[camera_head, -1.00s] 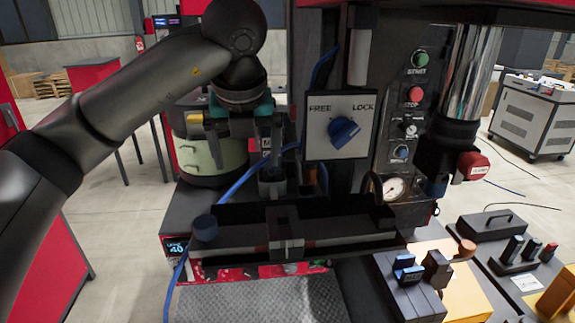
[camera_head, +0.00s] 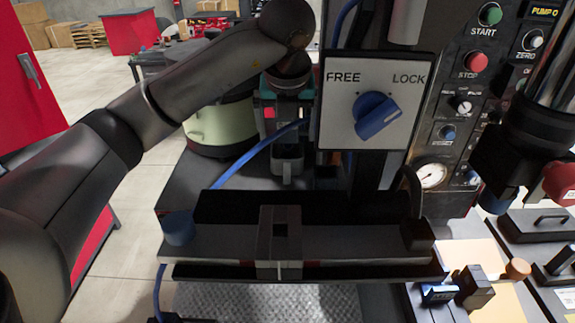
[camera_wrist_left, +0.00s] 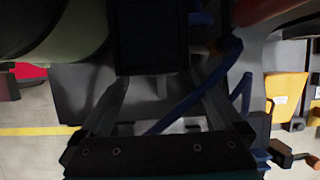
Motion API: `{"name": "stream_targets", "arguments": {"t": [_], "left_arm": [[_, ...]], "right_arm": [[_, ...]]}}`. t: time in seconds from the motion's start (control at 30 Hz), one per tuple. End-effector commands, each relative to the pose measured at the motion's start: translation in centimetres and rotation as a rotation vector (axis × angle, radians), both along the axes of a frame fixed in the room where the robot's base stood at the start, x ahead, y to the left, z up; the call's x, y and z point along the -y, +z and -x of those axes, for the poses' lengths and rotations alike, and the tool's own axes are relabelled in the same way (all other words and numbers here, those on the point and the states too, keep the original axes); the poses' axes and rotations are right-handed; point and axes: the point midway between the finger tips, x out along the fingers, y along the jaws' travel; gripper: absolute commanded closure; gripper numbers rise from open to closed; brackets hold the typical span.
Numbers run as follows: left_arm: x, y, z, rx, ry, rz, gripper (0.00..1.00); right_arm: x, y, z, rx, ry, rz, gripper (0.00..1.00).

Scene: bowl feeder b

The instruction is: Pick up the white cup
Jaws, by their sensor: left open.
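I cannot make out a white cup in either view. My left gripper (camera_head: 287,160) is at the end of the arm from the left, behind the black bar fixture and left of the FREE/LOCK panel. In the left wrist view its two fingers (camera_wrist_left: 160,85) stand apart, with nothing clearly held between them. A dark block (camera_wrist_left: 150,40) shows beyond the fingertips; I cannot tell whether it touches them. My right gripper is not in view.
A pale green round bowl (camera_head: 219,124) stands left of the gripper. The black bar fixture (camera_head: 345,241) crosses in front. The FREE/LOCK panel (camera_head: 345,131) stands close on the right. A blue hose (camera_head: 243,160) passes near the gripper and crosses the wrist view.

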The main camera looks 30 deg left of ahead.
Motion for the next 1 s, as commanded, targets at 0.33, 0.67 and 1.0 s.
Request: {"name": "stream_targets", "arguments": {"t": [0.33,0.67,1.0], "left_arm": [[-0.6,-3.1,-0.9,-0.003,0.002,-0.002,0.0],[-1.2,-6.4,-2.1,0.002,0.002,0.0,0.0],[-1.1,-6.4,-2.1,0.003,0.001,0.001,0.17]], "right_arm": [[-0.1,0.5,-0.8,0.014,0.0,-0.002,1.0],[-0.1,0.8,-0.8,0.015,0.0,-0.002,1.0],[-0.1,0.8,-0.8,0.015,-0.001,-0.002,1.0]]}}
